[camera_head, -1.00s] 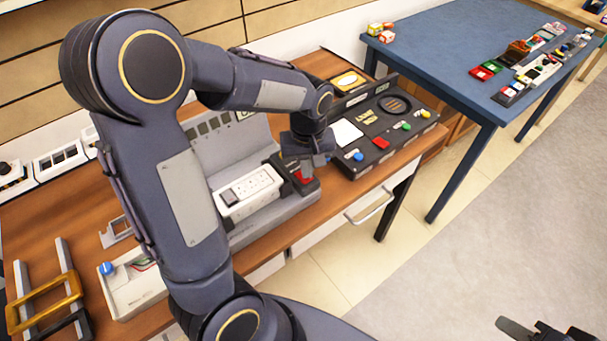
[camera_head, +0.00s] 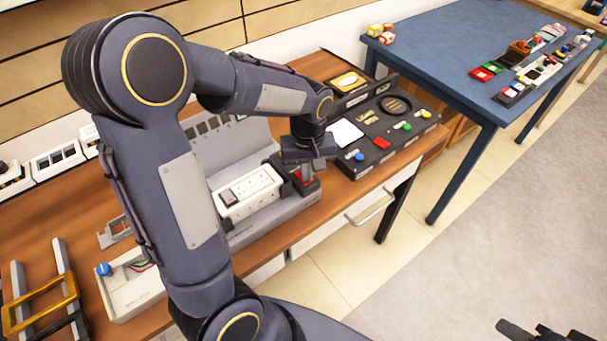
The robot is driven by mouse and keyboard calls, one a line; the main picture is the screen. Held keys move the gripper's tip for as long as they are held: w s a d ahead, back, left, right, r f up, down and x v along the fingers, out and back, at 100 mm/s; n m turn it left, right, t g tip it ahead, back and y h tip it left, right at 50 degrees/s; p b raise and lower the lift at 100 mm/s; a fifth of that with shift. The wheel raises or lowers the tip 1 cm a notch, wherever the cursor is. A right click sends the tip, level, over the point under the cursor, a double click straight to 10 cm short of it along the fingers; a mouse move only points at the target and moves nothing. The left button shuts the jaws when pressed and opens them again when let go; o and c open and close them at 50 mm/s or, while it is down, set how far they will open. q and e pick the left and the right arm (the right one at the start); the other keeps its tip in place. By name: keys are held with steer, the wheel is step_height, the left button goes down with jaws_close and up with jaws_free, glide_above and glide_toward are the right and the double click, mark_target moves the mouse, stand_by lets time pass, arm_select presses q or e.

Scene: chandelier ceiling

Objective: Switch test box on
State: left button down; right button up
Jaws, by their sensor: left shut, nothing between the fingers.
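A grey box (camera_head: 245,235) with a tall back panel stands on the wooden bench. A dark unit with a red part (camera_head: 298,178) sits at the box's right end. My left gripper (camera_head: 307,174) is shut and empty, pointing down at this unit; its fingertips partly cover the red part, and I cannot tell whether they touch it. My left arm hides part of the box. My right gripper (camera_head: 545,332) is at the bottom right edge, fingers apart, with nothing seen between them.
A black panel (camera_head: 350,172) with blue, red, green and yellow buttons lies right of the box. A pale tray with a blue knob (camera_head: 104,269) and frames on rails (camera_head: 40,300) are at left. A blue table (camera_head: 450,60) stands behind right. The floor at right is clear.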

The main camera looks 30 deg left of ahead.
arm_select(q)
steer(key=shift+r+p, duration=2.95)
steer(key=shift+r, duration=0.55)
steer(key=s+d+r+m+t+h, duration=0.2)
steer(key=s+r+m, duration=0.1)
steer(key=s, duration=0.5)
steer(key=s+d+r+m+t+h, duration=0.1)
steer(key=s+d+r+m+t, duration=0.1)
steer(key=s, duration=0.7)
step_height(320, 180, up, 3)
steer(key=shift+f+m+t+h, duration=0.2)
steer(key=shift+m+t+h, duration=0.25)
steer(key=shift+t, duration=0.35)
